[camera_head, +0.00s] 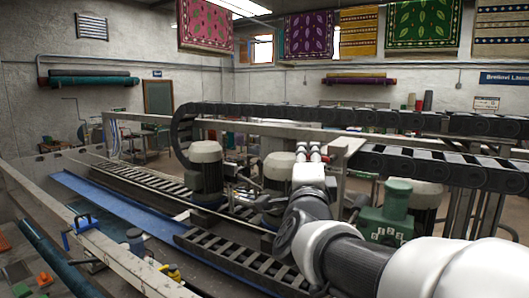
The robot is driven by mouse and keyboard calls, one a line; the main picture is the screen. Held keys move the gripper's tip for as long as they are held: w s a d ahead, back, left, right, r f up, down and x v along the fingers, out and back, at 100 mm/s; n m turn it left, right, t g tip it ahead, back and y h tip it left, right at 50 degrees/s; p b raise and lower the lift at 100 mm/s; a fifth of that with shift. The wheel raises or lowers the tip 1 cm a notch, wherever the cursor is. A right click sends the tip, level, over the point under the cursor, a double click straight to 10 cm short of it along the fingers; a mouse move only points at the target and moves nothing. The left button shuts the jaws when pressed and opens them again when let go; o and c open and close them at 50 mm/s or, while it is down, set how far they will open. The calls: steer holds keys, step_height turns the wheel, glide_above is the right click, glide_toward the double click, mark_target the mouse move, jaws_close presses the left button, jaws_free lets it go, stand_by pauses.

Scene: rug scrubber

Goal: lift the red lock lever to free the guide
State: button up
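I cannot surely make out the red lock lever or the guide in the head view. Small red bands show on white fittings (314,152) just beyond the end of my arm, too small to identify. An orange-red piece (45,279) lies at the lower left, next to a dark teal roll. My arm reaches from the lower right to the middle of the picture. My gripper cannot be made out at its far end, so its opening and anything in it are hidden.
The machine has a blue rail (120,215), black slatted tracks (225,255) and grey-capped motors (206,170). A black cable chain (300,113) spans the back. A pale beam (110,255) with a blue clamp (82,226) runs along the left.

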steer(key=shift+x, duration=0.9)
jaws_close()
